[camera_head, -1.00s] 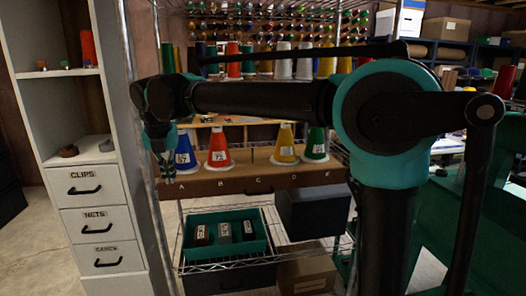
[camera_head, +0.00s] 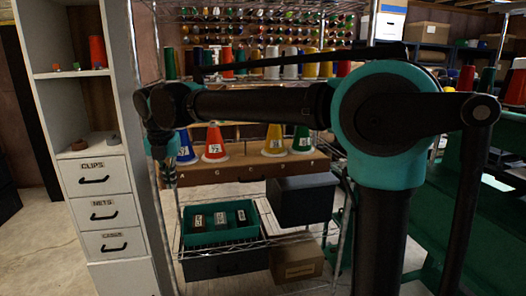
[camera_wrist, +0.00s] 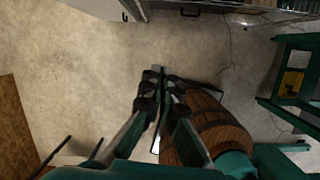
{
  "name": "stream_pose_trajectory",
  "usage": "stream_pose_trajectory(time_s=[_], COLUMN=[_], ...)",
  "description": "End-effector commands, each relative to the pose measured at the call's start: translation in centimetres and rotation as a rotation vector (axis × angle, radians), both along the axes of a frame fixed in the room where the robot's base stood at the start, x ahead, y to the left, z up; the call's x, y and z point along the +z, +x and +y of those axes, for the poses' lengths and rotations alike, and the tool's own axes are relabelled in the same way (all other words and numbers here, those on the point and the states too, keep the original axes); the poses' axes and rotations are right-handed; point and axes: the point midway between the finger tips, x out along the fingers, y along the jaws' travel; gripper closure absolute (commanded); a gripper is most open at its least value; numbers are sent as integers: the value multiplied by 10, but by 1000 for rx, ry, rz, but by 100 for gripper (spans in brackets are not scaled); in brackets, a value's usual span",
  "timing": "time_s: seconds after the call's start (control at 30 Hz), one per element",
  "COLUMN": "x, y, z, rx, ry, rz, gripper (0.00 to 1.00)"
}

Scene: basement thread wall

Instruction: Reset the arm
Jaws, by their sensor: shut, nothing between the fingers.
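My gripper (camera_head: 166,172) hangs at the left end of my dark and teal arm in the head view, pointing down in front of the wire rack's left post. In the wrist view my gripper (camera_wrist: 157,78) is shut, its fingers together and empty above the concrete floor. A wooden barrel (camera_wrist: 212,128) shows right of the fingers in that view. I cannot tell whether the gripper touches anything.
A white cabinet (camera_head: 100,245) with labelled drawers stands left. A wire rack holds a wooden board (camera_head: 250,172) with coloured cones, such as the red cone (camera_head: 214,144), a teal tray (camera_head: 245,236) and a dark box (camera_head: 302,200). Open floor (camera_wrist: 75,60) lies left of the fingers.

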Motion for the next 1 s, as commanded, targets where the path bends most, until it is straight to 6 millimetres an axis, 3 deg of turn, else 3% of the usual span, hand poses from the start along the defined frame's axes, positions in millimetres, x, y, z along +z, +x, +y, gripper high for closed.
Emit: stream_pose_trajectory(time_s=[0.27,0.47,0.63,0.77,1.0], x=[-26,-57,-101,-140,-212], y=[24,42,48,37,-16], z=[-53,-116,-204,-275,-387], rx=[-299,-649,-1132,-1550,-2308], ry=[74,163,291,410,656], rz=[13,26,40,52,67], gripper=[100,100,100,100,100])
